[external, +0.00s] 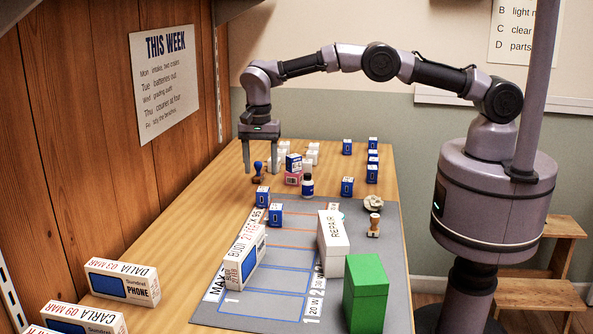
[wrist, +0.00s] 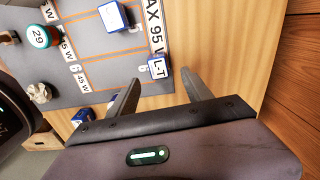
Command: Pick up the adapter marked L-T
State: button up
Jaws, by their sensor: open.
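The adapter marked L-T (wrist: 160,69) is a small blue and white box at the end of the MAX 95 W strip, by the mat's edge in the wrist view. It appears to be the blue and white box (external: 262,197) at the mat's far left corner in the external view, where its marking is too small to read. My gripper (wrist: 161,77) is open and empty, fingers pointing down. In the wrist view the adapter shows between and just beyond the fingertips. In the external view my gripper (external: 261,171) hangs above the table, farther back than that box.
Another blue and white box (external: 275,214) stands close by on the grey mat (external: 390,250). A BUD box (external: 243,257) and REPAIR box (external: 333,243) stand nearer the front.

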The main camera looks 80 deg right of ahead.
aim_at(263, 189)
jog(key=f+b, duration=0.1)
jog(key=f, duration=0.3)
jog(key=f+b, duration=0.2)
jog(key=f, duration=0.2)
jog(key=shift+s+f+b, duration=0.2)
jog(key=shift+f+b, duration=0.1)
jog(key=shift+f, duration=0.05)
jog(key=shift+r, duration=0.2)
jog(key=shift+c, duration=0.7)
grip_shut()
